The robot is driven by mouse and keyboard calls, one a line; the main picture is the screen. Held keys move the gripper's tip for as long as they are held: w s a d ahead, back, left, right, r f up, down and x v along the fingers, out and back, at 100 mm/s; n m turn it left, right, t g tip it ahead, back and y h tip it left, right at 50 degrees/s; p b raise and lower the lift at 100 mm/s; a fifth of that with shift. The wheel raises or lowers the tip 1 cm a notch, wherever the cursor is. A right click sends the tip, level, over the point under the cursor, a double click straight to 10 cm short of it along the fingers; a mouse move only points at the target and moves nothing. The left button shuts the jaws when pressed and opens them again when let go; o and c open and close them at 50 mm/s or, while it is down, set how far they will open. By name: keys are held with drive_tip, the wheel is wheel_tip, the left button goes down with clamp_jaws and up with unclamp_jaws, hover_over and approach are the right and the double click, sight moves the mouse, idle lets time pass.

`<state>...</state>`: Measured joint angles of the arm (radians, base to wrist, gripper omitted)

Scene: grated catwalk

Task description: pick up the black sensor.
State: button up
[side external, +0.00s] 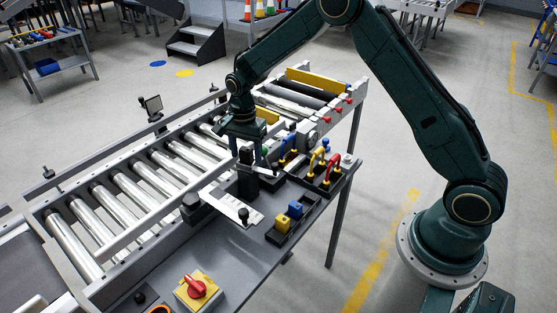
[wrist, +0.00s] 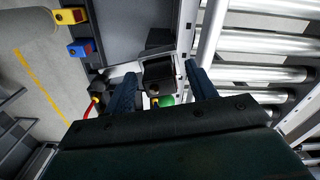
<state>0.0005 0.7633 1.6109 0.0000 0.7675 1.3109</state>
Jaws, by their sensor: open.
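The black sensor (side external: 247,182) is a dark upright block at the near side of the roller conveyor. In the wrist view a black boxy body, which I take to be the sensor (wrist: 158,72), lies between my two fingers. My gripper (side external: 249,152) is open, pointing down over the sensor's top in the side view. In the wrist view my gripper (wrist: 160,74) shows one dark finger on each side of the black body, with gaps visible. Whether either finger touches it cannot be told. The gripper partly hides the sensor's top in the side view.
The roller conveyor (side external: 128,180) runs behind the sensor. A pale plate (side external: 228,204) with a black knob lies in front. A tray (side external: 279,236) holds blue and yellow blocks; red and yellow padlocks (side external: 331,166) stand to the right. A red switch (side external: 195,286) sits on the grey shelf.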

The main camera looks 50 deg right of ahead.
sight(246, 149)
drive_tip(key=c, duration=1.1)
drive_tip(key=shift+o, duration=0.2)
drive_tip(key=shift+r, duration=0.1)
wheel_tip(246, 149, up, 20)
idle(0.6)
